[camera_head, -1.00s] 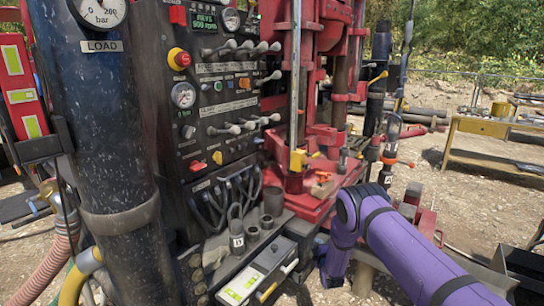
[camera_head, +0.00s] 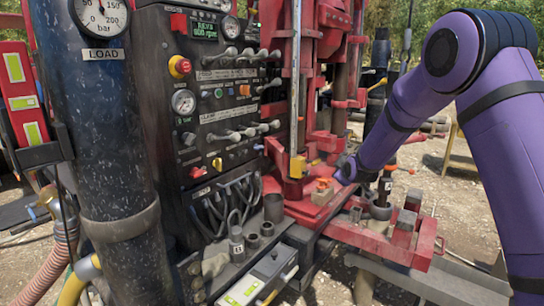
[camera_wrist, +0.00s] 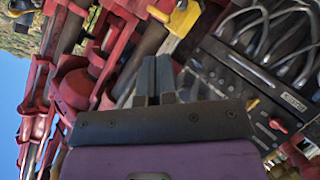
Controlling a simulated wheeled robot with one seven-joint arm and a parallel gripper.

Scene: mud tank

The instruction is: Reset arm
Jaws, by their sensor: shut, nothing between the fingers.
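My gripper (camera_wrist: 154,80) shows in the wrist view as two grey fingers side by side, shut with nothing between them. In the head view my purple arm rises at the right, bends at a high elbow and runs down leftward to the red rig (camera_head: 332,128). The gripper's fingers cannot be made out there; the wrist end is beside the red rig's lower part. The wrist view shows the rig's red parts (camera_wrist: 75,88) at the left and the black control panel (camera_wrist: 250,85) at the right, beyond the fingers.
The control panel (camera_head: 205,118) with levers and gauges stands left of the rig. A dark column (camera_head: 110,170) with a load gauge (camera_head: 100,14) is at the far left. A red tray frame (camera_head: 425,245) lies below my forearm. Gravelly ground is open at the right.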

